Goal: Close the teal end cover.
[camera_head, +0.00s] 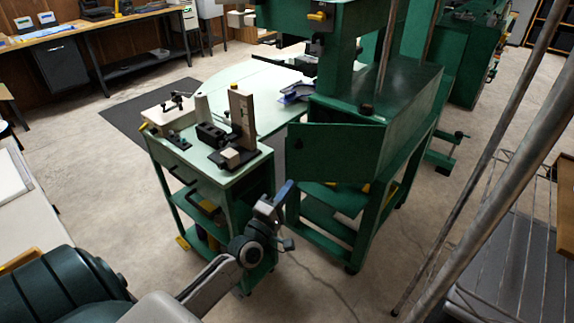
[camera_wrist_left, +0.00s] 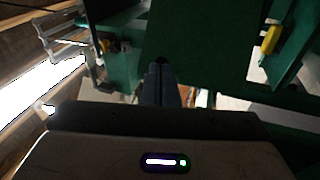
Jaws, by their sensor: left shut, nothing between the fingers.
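The end cover (camera_head: 335,152) is a flat dark green panel at the near end of the green machine (camera_head: 410,90). It stands out at an angle from the machine body, with a dark gap behind its top edge, so it looks open. In the left wrist view, a large green panel (camera_wrist_left: 205,45), probably the cover, fills the upper middle. My left gripper (camera_head: 288,188) is shut and empty by the cover's lower left corner. Its closed fingers (camera_wrist_left: 160,72) overlap the panel in the wrist view; I cannot tell whether they touch it. My right gripper is not in view.
A green cart (camera_head: 222,180) with tools on top stands just left of the cover. The machine's lower shelf (camera_head: 325,232) lies below it. A wire rack (camera_head: 515,225) with metal poles is at the right. Open concrete floor (camera_head: 310,290) lies in front.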

